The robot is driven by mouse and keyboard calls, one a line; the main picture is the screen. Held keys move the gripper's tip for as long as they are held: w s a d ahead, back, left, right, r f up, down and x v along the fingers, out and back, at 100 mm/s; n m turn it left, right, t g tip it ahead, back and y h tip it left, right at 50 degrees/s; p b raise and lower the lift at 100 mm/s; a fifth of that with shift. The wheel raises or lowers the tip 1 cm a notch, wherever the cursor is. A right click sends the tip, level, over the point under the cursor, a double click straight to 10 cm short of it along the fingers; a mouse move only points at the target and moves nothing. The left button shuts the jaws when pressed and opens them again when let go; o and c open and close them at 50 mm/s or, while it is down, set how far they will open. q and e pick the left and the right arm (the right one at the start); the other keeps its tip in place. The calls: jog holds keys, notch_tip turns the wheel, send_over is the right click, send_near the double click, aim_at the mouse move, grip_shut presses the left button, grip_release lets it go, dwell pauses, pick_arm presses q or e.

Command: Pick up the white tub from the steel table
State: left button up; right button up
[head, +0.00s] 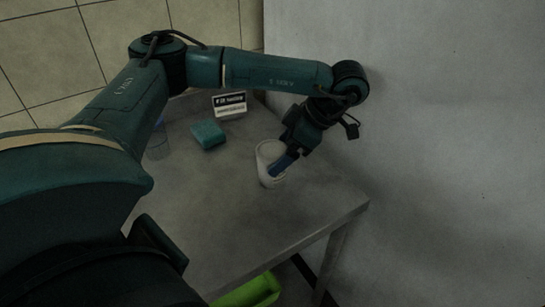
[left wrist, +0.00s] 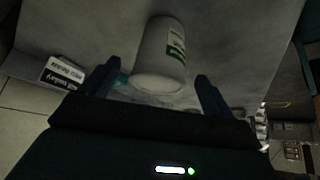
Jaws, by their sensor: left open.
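The white tub (head: 265,152) stands upright on the steel table (head: 225,235), near its right side. In the left wrist view the tub (left wrist: 158,70) has a green and white label and shows between the two blue fingers. My left gripper (head: 281,166) comes down at the tub from the upper right in the head view. It covers part of the tub there. In the left wrist view the left gripper (left wrist: 155,85) is open, with a gap between each finger and the tub. My right gripper is in neither view.
A teal block (head: 208,134) and a small black and white sign (head: 230,105) stand farther back on the table. A bright green bin (head: 247,291) is below the table's front edge. A grey wall (head: 440,130) is close on the right. The table front is clear.

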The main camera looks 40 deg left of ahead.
pick_arm(q)
jog(key=b+x, duration=0.1)
jog(key=x, duration=0.3)
jog(key=shift+d+f, duration=0.1)
jog(key=shift+f, duration=0.05)
jog(key=shift+s+a+f, duration=0.1)
jog(key=shift+a+f, duration=0.15)
jog(key=shift+f, duration=0.1)
jog(key=shift+r, duration=0.1)
jog(key=c, duration=1.4)
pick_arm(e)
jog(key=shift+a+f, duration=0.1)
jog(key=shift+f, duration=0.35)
